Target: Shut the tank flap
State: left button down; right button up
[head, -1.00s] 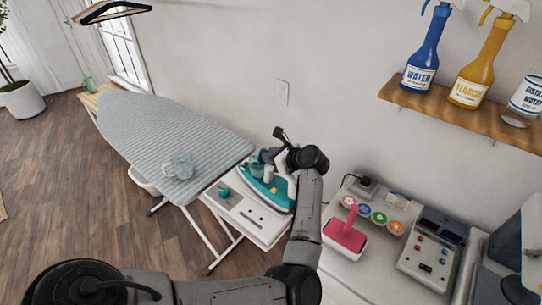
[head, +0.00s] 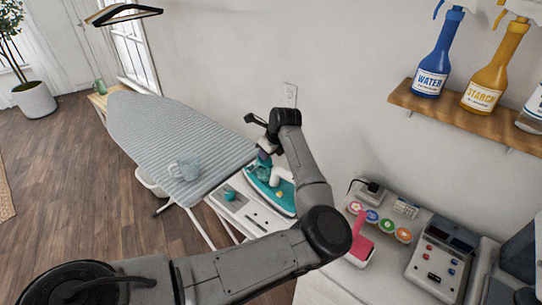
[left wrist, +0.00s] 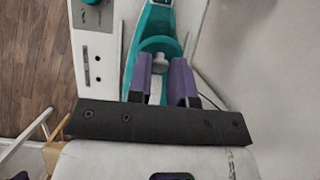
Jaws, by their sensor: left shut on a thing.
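The teal and white iron (head: 258,186) lies on the white rest panel (head: 232,207) at the right end of the ironing board. In the left wrist view the iron (left wrist: 138,35) shows from above, with a teal curved part and a grey knob between my fingers. My left gripper (head: 263,156) is at the iron's upper end. Its purple fingers (left wrist: 161,84) are shut on a pale part of the iron that shows between them. I cannot tell the tank flap apart from the iron's other parts or how far it stands open. My right gripper is out of view.
The striped ironing board (head: 140,130) carries a clear jug (head: 184,169). A small teal knob (head: 229,193) is on the rest panel. To the right are a pink-handled item (head: 360,248), colored spools (head: 372,216) and a control box (head: 436,255). The wall is close behind the iron.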

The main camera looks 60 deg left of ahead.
pick_arm(q)
jog(key=a+t+h+b, duration=0.1)
jog(key=h, duration=0.1)
jog(key=a+f+h+b, duration=0.1)
jog(key=h, duration=0.1)
jog(key=shift+s+a+f+t, duration=0.1)
jog(key=shift+s+f+t, duration=0.05)
jog(key=shift+s+t, duration=0.25)
jog(key=shift+s+a+f+t+h+b, duration=0.1)
jog(key=shift+a+f+t+h+b, duration=0.25)
jog(key=shift+h, duration=0.3)
jog(key=shift+s+a+f+t+h+b, duration=0.15)
jog(key=shift+h+b, duration=0.25)
jog(key=shift+h, duration=0.25)
jog(key=shift+f+h, duration=0.1)
jog(key=shift+h, duration=0.2)
jog(key=c, duration=1)
grip_release()
jog(key=shift+c, duration=0.2)
jog(key=p+v, duration=0.1)
jog(key=v, duration=1.2)
jog(key=shift+a+r, duration=0.3)
jog(key=shift+r, duration=0.05)
